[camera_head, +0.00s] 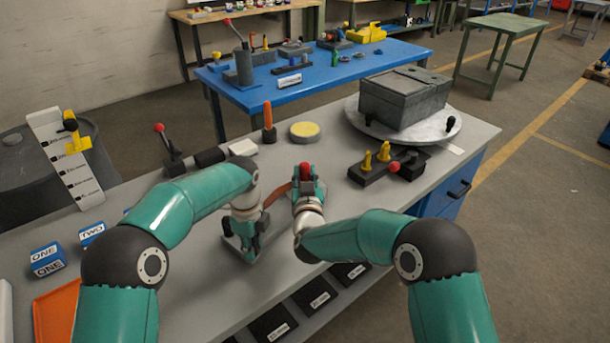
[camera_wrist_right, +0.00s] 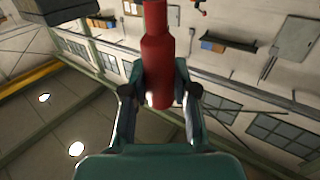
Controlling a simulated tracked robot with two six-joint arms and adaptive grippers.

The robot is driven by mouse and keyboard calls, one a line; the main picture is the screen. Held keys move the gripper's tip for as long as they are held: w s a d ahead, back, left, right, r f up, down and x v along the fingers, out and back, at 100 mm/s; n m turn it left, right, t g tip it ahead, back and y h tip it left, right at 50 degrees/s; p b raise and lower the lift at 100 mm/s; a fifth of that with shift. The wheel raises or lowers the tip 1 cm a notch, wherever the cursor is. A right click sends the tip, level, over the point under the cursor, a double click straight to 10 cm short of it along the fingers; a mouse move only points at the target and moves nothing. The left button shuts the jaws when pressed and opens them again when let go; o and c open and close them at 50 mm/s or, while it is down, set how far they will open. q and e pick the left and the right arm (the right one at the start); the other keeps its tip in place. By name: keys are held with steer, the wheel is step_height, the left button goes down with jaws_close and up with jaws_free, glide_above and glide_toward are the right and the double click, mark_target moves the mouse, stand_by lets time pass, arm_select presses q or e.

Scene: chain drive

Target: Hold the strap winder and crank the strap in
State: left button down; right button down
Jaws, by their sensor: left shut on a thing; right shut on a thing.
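The strap winder's red crank handle (camera_wrist_right: 157,60) stands between the fingers of my right gripper (camera_wrist_right: 158,95), which is shut on it. In the head view only the red top shows above that gripper (camera_head: 306,183). A short piece of brown-orange strap (camera_head: 278,193) runs between my two grippers. My left gripper (camera_head: 246,226) is over the grey bench, close to a dark grey metal part (camera_head: 238,247) that looks like the winder's frame, and is shut on it. My left wrist hides most of the winder, and its drum is not clear.
On the grey bench (camera_head: 400,179), a dark block with yellow pegs (camera_head: 376,168) stands right of my right gripper. A grey box (camera_head: 405,97) sits on a round plate behind it. A yellow-topped disc (camera_head: 305,131) and an orange upright handle (camera_head: 268,117) stand behind my grippers.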

steer(key=shift+s+a+f, duration=0.1)
steer(key=shift+a, duration=0.1)
stand_by(0.4)
steer(key=c, duration=1.1)
jaws_free()
steer(key=shift+o, duration=1.1)
steer(key=shift+d, duration=0.15)
steer(key=s, duration=1.2)
steer(key=shift+d, duration=0.1)
